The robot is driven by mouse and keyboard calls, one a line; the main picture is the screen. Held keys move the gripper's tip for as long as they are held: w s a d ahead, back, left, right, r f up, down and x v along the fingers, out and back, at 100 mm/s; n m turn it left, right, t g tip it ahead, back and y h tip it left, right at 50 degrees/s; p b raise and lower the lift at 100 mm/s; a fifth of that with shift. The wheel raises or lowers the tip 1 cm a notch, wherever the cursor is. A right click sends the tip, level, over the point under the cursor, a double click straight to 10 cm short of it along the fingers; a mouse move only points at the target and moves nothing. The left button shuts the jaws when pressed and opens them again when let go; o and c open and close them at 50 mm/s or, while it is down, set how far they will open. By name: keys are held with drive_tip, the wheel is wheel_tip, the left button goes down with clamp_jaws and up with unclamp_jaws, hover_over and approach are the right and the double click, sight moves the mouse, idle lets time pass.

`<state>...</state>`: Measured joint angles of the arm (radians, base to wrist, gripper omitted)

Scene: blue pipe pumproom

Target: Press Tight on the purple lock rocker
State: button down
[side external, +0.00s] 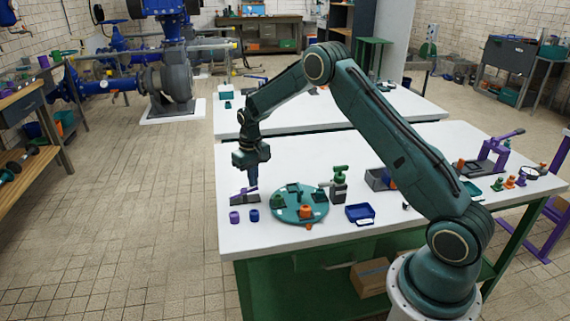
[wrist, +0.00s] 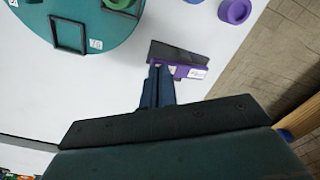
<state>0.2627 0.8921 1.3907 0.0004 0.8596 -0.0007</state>
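The purple lock rocker (wrist: 182,71) sits in a dark wedge-shaped base on the white table, with a small white label at one end. In the side external view the rocker (side external: 248,190) is at the table's near left part, directly under my gripper (side external: 252,184). In the wrist view my gripper (wrist: 160,70) points at the rocker, its two blue fingers side by side with tips at the rocker's edge near its left end. The fingers look closed together with nothing between them. I cannot tell whether the tips touch the rocker. The label's writing is too small to read.
A purple ring (side external: 234,217) and a blue ring (side external: 254,215) stand just in front of the rocker. A round teal board (side external: 285,213) with several parts lies to the right, then a blue tray (side external: 360,213). The table's left edge is close by.

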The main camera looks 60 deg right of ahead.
drive_tip(key=shift+f, duration=1)
idle(0.5)
drive_tip(key=shift+r, duration=0.1)
drive_tip(key=shift+r, duration=4.15)
